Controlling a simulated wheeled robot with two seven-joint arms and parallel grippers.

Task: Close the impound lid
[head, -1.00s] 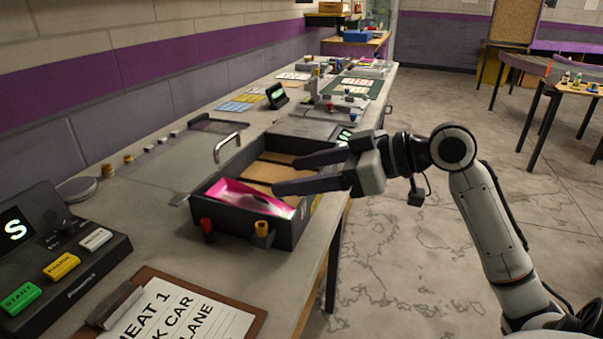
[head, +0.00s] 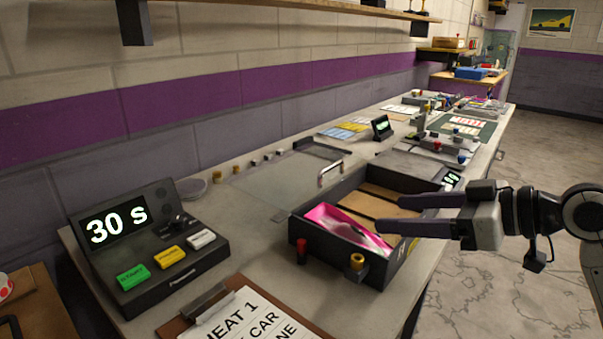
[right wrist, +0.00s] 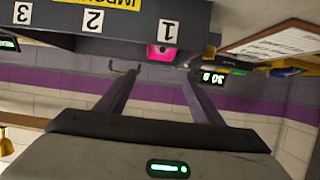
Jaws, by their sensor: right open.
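The impound box (head: 392,276) is a dark open-topped tray on the bench, with a pink item (head: 345,228) in its near compartment and tan floors beyond. A clear, dark-edged panel that looks like the lid (head: 275,182) lies back on the bench to the left of the box, off its opening. A silver handle (head: 330,172) stands at the panel's box-side edge. My right gripper (head: 388,213) is open and empty, its fingers pointing left across the box's right side. In the right wrist view its fingers (right wrist: 158,80) are spread below the box's numbered, upside-down face (right wrist: 105,18). My left gripper is out of view.
A red knob (head: 302,252) and a yellow one (head: 357,263) stand at the box's near side. A console (head: 200,265) reading "30 s" and a clipboard (head: 250,318) are nearer. Small blocks line the bench behind the panel. Open floor lies to the right.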

